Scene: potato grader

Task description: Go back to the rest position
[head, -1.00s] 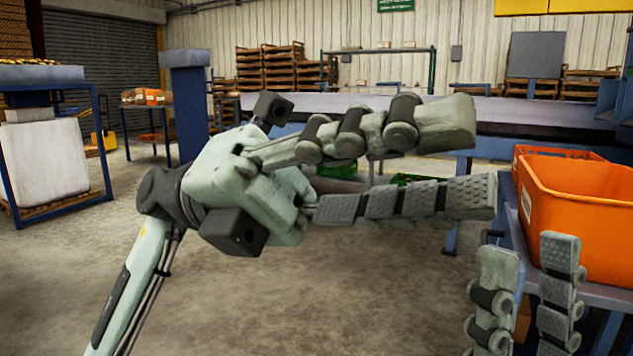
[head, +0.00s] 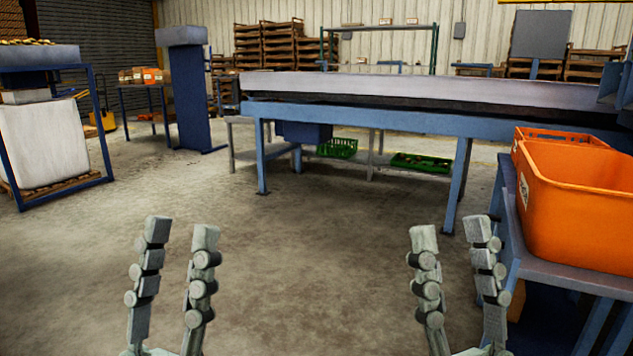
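My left gripper (head: 180,232) stands at the lower left of the head view, fingers pointing up. Its two fingers are apart with only floor showing between them. My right gripper (head: 450,236) stands at the lower right, also fingers up and apart, with nothing between them. The two grippers are roughly level with each other, with a wide gap of bare floor between them. The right gripper's outer finger appears close to the left edge of the side table in the picture; the true distance is unclear.
Orange crates (head: 580,215) stand on a blue side table (head: 560,271) at the right. A long blue conveyor table (head: 400,120) runs across the back, with green crates (head: 421,163) on a low shelf beneath. A white sack (head: 45,150) stands left. The middle floor is clear.

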